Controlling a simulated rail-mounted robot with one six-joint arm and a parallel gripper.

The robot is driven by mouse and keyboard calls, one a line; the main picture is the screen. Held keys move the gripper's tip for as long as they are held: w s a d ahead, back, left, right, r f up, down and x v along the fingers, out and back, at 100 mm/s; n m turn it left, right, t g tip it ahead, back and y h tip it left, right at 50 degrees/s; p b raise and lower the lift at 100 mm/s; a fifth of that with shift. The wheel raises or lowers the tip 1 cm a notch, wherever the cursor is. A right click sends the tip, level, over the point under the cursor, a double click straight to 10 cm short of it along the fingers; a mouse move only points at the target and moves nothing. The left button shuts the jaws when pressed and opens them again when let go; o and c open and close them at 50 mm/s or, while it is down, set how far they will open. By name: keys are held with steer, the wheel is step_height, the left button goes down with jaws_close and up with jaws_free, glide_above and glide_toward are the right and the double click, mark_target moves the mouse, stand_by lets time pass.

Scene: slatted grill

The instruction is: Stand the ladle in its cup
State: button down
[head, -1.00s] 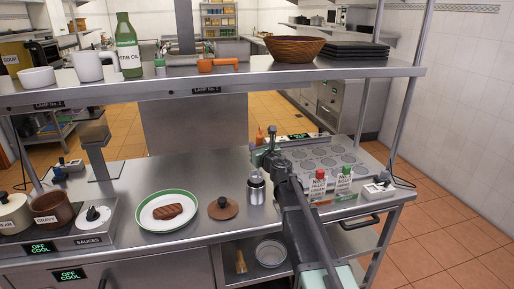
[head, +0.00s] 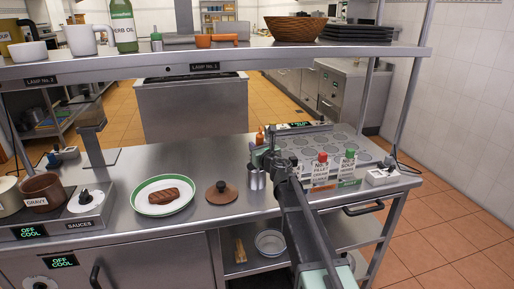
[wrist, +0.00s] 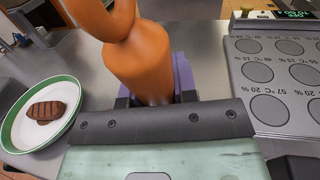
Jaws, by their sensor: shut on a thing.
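My gripper (head: 263,157) is shut on the ladle's orange handle (wrist: 148,62), which fills the top middle of the wrist view. In the head view, the handle's end (head: 260,137) stands up just above my gripper. The steel cup (head: 256,180) stands on the counter directly below my gripper. The ladle's lower part is hidden by my gripper and the cup, so I cannot tell how deep it sits in the cup or whether it touches the bottom.
A brown lid (head: 221,194) and a green-rimmed plate (head: 145,204) with a steak (head: 164,196) lie left of the cup. A shelf (head: 210,67) spans above the counter.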

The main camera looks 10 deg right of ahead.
steer(key=shift+s+f, duration=0.1)
steer(key=shift+f, duration=0.25)
steer(key=c, duration=0.8)
jaws_free()
steer(key=shift+r, duration=0.1)
steer(key=v, duration=1.1)
